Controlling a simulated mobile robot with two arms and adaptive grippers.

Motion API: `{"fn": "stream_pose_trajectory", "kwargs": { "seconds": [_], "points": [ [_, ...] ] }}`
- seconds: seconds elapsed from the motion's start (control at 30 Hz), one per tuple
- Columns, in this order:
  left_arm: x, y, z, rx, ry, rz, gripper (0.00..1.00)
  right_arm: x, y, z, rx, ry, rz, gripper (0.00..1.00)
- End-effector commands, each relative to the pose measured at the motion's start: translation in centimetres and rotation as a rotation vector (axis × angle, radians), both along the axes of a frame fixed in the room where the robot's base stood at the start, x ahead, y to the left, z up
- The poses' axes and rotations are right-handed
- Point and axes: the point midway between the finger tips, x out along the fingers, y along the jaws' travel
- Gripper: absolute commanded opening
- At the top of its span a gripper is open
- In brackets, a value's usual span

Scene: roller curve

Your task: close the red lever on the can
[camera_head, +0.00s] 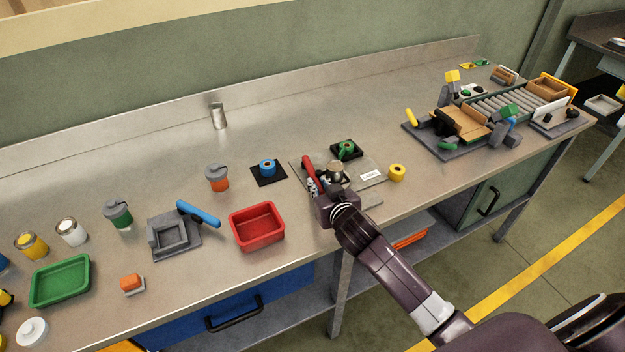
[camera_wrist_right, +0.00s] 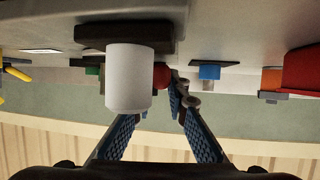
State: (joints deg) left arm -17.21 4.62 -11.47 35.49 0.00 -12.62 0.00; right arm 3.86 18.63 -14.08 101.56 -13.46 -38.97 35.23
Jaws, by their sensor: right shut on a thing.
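The red lever (camera_head: 307,166) slants up beside the can (camera_head: 335,167) on a grey fixture plate. My right gripper (camera_head: 314,185) reaches in from the front, its fingers at the lever's lower part. In the right wrist view, seen upside down, a white can (camera_wrist_right: 128,78) stands on a dark base. A rounded red end (camera_wrist_right: 161,75), which I take for the lever, shows beside it between my blue-padded fingers (camera_wrist_right: 160,100). My right gripper is shut on the lever; the can hides one fingertip and the exact contact. My left gripper is not in view.
A red tray (camera_head: 258,240) stands left of the fixture, and a blue roll on a black pad (camera_head: 267,168) behind that tray. A roller conveyor (camera_head: 495,100) stands farther right. The back middle of the bench is mostly clear.

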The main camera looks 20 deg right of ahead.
Motion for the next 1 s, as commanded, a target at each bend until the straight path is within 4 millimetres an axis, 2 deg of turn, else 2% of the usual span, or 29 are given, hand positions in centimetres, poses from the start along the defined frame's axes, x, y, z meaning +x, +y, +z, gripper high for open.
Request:
{"fn": "stream_pose_trajectory", "kwargs": {
  "seconds": [0.17,0.6,0.63,0.77,0.8,1.0],
  "points": [
    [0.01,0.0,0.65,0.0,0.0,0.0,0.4,-0.03,-0.49,0.08,-0.001,0.0,0.036,0.0],
    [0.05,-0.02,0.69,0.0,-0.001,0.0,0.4,0.01,-0.56,0.01,-0.001,-0.001,0.048,0.0],
    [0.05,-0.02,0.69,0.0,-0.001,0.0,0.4,0.01,-0.56,0.01,-0.001,-0.001,0.048,0.15],
    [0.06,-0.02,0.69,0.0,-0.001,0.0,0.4,0.01,-0.56,0.01,-0.001,-0.001,0.047,0.29],
    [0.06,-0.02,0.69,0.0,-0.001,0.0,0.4,0.01,-0.56,0.0,0.0,-0.001,0.047,0.32],
    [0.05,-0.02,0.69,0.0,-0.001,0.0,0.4,0.01,-0.55,-0.01,0.0,0.0,0.047,0.32]
  ]
}}
